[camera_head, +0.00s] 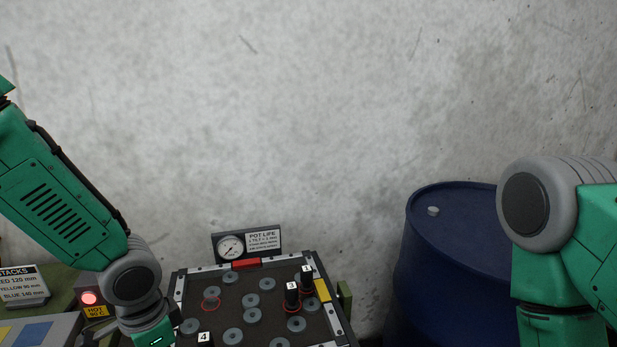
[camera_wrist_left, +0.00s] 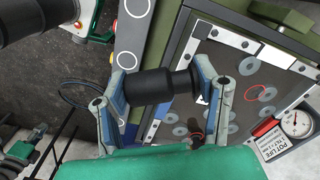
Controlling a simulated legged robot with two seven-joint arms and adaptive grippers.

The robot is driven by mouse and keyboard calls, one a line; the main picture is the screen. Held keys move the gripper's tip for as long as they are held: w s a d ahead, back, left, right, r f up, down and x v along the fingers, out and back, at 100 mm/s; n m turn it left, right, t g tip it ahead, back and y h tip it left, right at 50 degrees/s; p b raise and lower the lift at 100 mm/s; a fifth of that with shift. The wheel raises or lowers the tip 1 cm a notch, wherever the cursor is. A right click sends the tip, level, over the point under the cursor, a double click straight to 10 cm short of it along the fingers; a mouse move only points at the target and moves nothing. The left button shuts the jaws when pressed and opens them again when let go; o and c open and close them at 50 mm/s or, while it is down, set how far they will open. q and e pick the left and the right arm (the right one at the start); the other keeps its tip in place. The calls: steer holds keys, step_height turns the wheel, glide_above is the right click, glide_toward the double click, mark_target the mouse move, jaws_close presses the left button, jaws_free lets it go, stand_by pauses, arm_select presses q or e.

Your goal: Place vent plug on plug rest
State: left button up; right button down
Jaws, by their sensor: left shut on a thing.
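My left gripper (camera_wrist_left: 160,88) is shut on a black stepped cylinder (camera_wrist_left: 148,87), held crosswise between its two fingers in the left wrist view. I cannot tell whether this cylinder is the vent plug. In the head view the left gripper is below the picture's edge; only my left arm shows. A blue drum (camera_head: 455,260) stands at the right, with a small pale round cap (camera_head: 433,211) on its top. I cannot make out which thing is the plug rest. My right arm covers part of the drum, and its gripper is out of view.
A dark framed board (camera_head: 270,300) with several grey discs stands in the middle. Black cylinders labelled 3 (camera_head: 292,297) and 1 (camera_head: 307,279) stand on it. Behind it is a pot life gauge sign (camera_head: 246,244). A red lamp (camera_head: 89,298) and stacks sign (camera_head: 24,285) are at left.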

arm_select(q)
steer(key=n, duration=0.2)
steer(key=s+n, duration=0.1)
steer(key=n, duration=0.1)
steer(key=shift+d, duration=0.25)
steer(key=f+n+b, duration=0.1)
steer(key=f+b, duration=0.3)
steer(key=s+f+n+b, duration=0.1)
steer(key=f+n+b, duration=0.1)
steer(key=f+b, duration=0.3)
steer(key=f+n+b, duration=0.2)
steer(key=f+b, duration=0.2)
steer(key=shift+s+f+b, duration=0.2)
steer(key=shift+f+b, duration=0.1)
steer(key=shift+b, duration=0.05)
